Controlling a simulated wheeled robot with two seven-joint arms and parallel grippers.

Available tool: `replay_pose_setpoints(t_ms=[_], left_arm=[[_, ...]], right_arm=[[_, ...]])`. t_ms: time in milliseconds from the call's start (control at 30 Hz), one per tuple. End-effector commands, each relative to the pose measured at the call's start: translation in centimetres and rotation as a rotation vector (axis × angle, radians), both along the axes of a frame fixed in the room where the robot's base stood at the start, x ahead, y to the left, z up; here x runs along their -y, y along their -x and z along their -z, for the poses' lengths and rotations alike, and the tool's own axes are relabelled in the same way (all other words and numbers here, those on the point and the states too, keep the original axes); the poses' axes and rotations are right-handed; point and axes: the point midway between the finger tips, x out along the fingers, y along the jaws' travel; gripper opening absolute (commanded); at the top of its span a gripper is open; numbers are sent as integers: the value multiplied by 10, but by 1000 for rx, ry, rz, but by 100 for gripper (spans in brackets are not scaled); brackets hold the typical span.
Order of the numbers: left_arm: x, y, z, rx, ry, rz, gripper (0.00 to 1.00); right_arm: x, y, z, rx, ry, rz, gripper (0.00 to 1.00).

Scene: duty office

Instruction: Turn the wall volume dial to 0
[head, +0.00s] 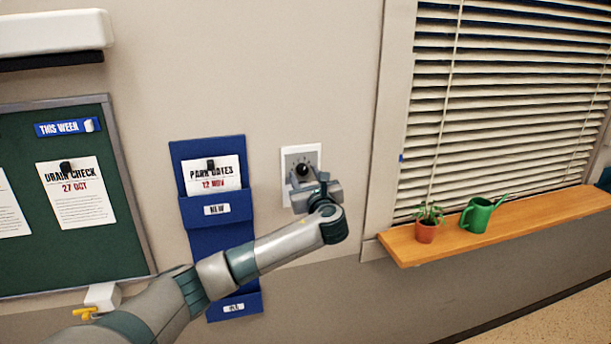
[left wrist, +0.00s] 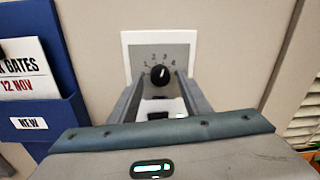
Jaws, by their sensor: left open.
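The wall volume dial is a black round knob (head: 303,170) on a grey plate with a white surround (head: 287,157). It also shows in the left wrist view as a knob (left wrist: 160,75) with a pale pointer mark that points up and slightly right. Small numbers run in an arc above the knob; 1, 2 and 3 can be made out. My left gripper (head: 308,183) is open in front of the plate, just below the knob. In the left wrist view its two fingers (left wrist: 160,88) stand on either side of the knob's lower part; contact cannot be told. My right gripper is not in view.
A blue wall file holder (head: 219,240) with papers hangs left of the dial. A green notice board (head: 110,255) is farther left. To the right are a window with blinds (head: 510,100) and a wooden sill (head: 540,222) bearing a potted plant (head: 426,230) and a green watering can (head: 477,216).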

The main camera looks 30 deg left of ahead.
Motion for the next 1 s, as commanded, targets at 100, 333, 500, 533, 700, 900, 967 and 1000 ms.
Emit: replay_pose_setpoints(t_ms=[100, 333, 500, 533, 700, 900, 967, 1000], left_arm=[[0, 0, 0, 0, 0, 0, 41], [0, 0, 0, 0, 0, 0, 3], [0, 0, 0, 4, 4, 0, 3], [0, 0, 0, 7, 6, 0, 3], [1, 0, 2, 34, 31, 1, 3], [1, 0, 3, 109, 93, 2, 3], [2, 0, 4, 140, 120, 2, 3], [2, 0, 4, 162, 140, 2, 3]], right_arm=[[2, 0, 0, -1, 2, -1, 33], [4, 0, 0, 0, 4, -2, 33], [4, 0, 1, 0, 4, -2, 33], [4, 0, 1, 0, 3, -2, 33], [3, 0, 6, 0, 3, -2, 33], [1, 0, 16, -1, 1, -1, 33], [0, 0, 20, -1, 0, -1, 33], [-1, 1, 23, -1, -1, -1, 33]])
